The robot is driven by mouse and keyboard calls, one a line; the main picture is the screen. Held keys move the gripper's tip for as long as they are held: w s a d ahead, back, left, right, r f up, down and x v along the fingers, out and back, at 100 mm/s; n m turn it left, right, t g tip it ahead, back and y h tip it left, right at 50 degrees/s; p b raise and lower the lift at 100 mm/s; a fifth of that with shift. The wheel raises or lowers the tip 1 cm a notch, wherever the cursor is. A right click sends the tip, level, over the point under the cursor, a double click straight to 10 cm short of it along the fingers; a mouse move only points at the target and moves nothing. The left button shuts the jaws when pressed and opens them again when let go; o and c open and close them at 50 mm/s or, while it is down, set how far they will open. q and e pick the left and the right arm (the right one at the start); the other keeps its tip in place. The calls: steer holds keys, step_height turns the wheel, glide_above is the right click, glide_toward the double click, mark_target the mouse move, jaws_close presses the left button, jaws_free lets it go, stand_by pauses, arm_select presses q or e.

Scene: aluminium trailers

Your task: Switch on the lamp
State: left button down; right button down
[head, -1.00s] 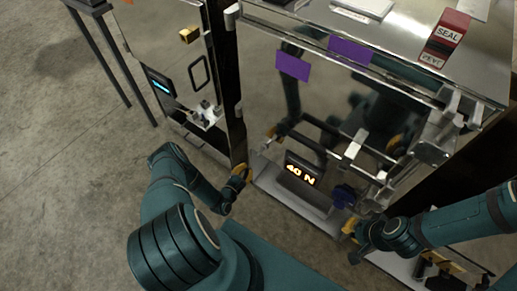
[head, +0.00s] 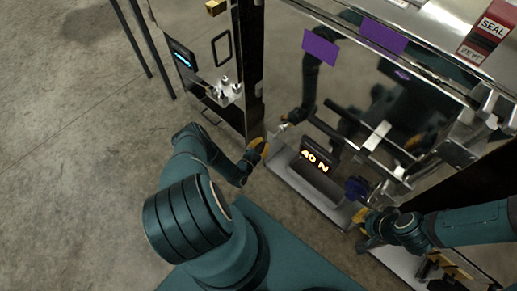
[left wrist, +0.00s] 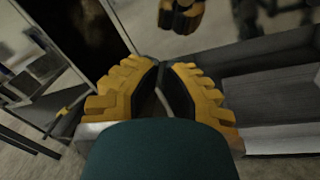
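I cannot pick out a lamp or a lamp switch for certain. A bright metal fitting with small knobs (head: 228,90) sits on the left panel. A dark blue knob (head: 356,188) sits low on the right cabinet. My left gripper (head: 258,149) is low at the gap between left panel and right cabinet. In the left wrist view its yellow fingers (left wrist: 162,68) meet at their tips, with nothing clearly held. My right gripper (head: 363,216) is low in front of the right cabinet, below the blue knob; its finger gap is too small to tell.
The mirror-like right cabinet (head: 352,82) reflects my arms. A blue-lit display (head: 182,59) is on the left panel. A red-and-white SEAL box (head: 487,38) lies on top. Bare concrete floor (head: 70,150) is at left.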

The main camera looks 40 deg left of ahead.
mark_target(272, 130)
arm_select(q)
steer(key=w, duration=0.4)
steer(key=shift+w+a, duration=0.15)
steer(key=shift+a, duration=0.05)
steer(key=shift+s+d+r, duration=0.3)
steer(key=shift+d+r, duration=0.25)
steer(key=shift+r, duration=0.3)
steer(key=shift+s+d+r, duration=0.3)
steer(key=shift+d+r, duration=0.2)
steer(key=shift+r, duration=0.3)
